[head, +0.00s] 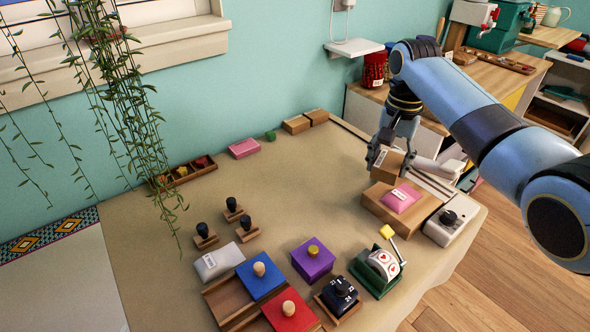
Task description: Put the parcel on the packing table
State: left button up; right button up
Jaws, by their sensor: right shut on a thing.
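My right gripper (382,150) points down at the far right part of the cloth-covered table (300,190), likely the packing table. It is shut on a small brown cardboard parcel (388,166) with a white label. The parcel is just behind a larger flat brown box (376,203); whether it touches the table or the box is hard to tell. A pink labelled packet (401,198) lies on that larger box. My left gripper is not in view.
A white device with a black knob (448,224) stands at the right edge. A pink box (244,148) lies by the wall. The table's middle is clear.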

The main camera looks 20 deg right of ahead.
send_over(338, 227)
notch_tip(338, 227, down, 7)
jog(key=shift+r, duration=0.1)
jog(key=shift+f+b, duration=0.4)
jog(key=shift+f, duration=1.65)
jog(key=shift+f, duration=0.15)
jog(key=o, duration=1.1)
jog(key=shift+o, duration=0.2)
notch_tip(338, 227, up, 12)
jog(key=p, duration=0.2)
jog(key=shift+s, duration=0.15)
